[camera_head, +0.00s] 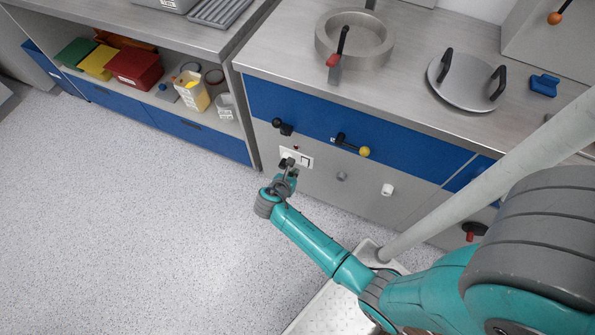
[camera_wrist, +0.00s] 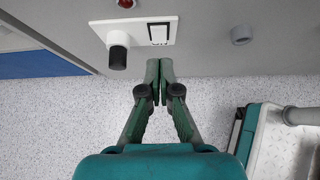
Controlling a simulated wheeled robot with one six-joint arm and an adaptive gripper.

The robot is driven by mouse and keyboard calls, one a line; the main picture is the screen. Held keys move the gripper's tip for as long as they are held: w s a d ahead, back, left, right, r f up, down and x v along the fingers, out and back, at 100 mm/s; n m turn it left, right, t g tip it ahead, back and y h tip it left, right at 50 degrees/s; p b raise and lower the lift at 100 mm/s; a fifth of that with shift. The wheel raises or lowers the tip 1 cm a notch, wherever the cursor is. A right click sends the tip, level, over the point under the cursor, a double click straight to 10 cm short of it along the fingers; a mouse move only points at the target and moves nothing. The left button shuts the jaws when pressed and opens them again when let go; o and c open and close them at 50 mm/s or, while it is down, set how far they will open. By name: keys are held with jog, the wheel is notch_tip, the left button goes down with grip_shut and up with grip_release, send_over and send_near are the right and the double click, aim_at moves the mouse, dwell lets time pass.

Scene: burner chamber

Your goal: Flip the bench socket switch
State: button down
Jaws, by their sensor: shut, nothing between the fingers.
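The bench socket plate (camera_head: 305,158) is a white panel on the grey front of the bench, below the blue strip. In the wrist view the plate (camera_wrist: 167,27) carries a black-framed white rocker switch (camera_wrist: 158,34) at its right. A black knob or plug (camera_wrist: 118,50) sticks out at its left. My gripper (camera_wrist: 159,65) has its two green fingers together, with nothing between them. The fingertips are just below the switch in the wrist view; I cannot tell whether they touch the panel. In the head view my gripper (camera_head: 288,164) partly covers the plate.
A red lamp (camera_wrist: 126,4) sits above the plate. A round grey knob (camera_wrist: 241,35) is to its right. A black handle (camera_head: 283,127) and a yellow-ended lever (camera_head: 352,146) stick out of the blue strip. A white knob (camera_head: 387,189) lies further right. Speckled floor (camera_head: 150,230) is clear at left.

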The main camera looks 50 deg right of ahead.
jog(key=shift+s+a+r, duration=0.2)
jog(key=shift+a+r, duration=0.25)
jog(key=shift+r, duration=0.2)
jog(key=shift+s+a+r, duration=0.15)
jog(key=shift+a+r, duration=0.3)
jog(key=shift+r, duration=0.15)
jog(key=s+a+r+m+t+y, duration=0.1)
jog(key=s+a+m+t+y, duration=0.3)
jog(key=s, duration=0.5)
jog(key=s+a+r+m+t+y, duration=0.1)
jog(key=s+a+m+y, duration=0.25)
jog(key=s+a, duration=0.4)
jog(key=s+a+r+m+t, duration=0.1)
jog(key=s+r+m, duration=0.3)
jog(key=r, duration=0.5)
jog(key=s+a+r+m+t+y, duration=0.1)
jog(key=s+r+m+t, duration=0.2)
jog(key=r, duration=0.6)
jog(key=s+a+r+m+t+y, duration=0.1)
jog(key=s+r+m+t, duration=0.1)
jog(key=s+r+m, duration=0.5)
notch_tip(320, 180, up, 2)
jog(key=shift+r, duration=0.1)
